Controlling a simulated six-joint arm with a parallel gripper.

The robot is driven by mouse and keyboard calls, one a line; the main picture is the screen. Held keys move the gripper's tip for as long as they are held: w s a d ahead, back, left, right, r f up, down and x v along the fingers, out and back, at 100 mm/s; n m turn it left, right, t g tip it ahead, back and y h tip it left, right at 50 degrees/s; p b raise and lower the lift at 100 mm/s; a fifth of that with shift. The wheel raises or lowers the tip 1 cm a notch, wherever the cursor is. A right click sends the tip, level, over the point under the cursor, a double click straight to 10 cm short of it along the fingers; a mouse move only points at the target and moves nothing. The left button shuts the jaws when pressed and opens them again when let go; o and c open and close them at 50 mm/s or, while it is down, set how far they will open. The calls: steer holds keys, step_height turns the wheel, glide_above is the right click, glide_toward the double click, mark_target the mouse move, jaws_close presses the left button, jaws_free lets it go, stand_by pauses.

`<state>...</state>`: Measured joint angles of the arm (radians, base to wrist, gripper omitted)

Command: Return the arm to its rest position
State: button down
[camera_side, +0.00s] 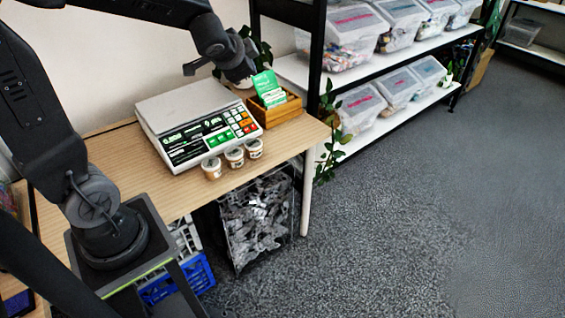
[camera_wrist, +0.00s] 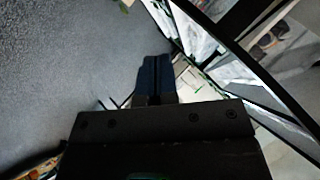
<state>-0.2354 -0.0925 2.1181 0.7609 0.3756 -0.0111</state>
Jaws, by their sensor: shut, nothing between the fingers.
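My gripper (camera_side: 240,72) is in the air above the back of the wooden table (camera_side: 120,150) in the side view, at the end of my raised arm. It is just behind and above the wooden card box (camera_side: 278,110) with green and white cards (camera_side: 266,84). In the wrist view its two dark fingers (camera_wrist: 155,78) lie together with nothing between them. The fingertips are hard to make out in the side view. The wrist view looks past the fingers at grey floor and shelving.
A white scale (camera_side: 196,118) with a keypad stands on the table, with three small jars (camera_side: 234,157) before it. A black shelf rack with clear bins (camera_side: 345,38) stands right of the table. A leafy plant (camera_side: 326,130) hangs by the table's right end. Grey floor (camera_side: 440,200) is open at right.

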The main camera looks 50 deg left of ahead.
steer(key=s+d+n+g+h, duration=0.2)
steer(key=s+d+n+h, duration=0.2)
steer(key=s+d, duration=1.1)
steer(key=s+h, duration=0.1)
steer(key=s, duration=0.3)
steer(key=shift+r+g, duration=0.35)
steer(key=shift+g, duration=0.05)
steer(key=shift+d, duration=0.1)
stand_by(0.6)
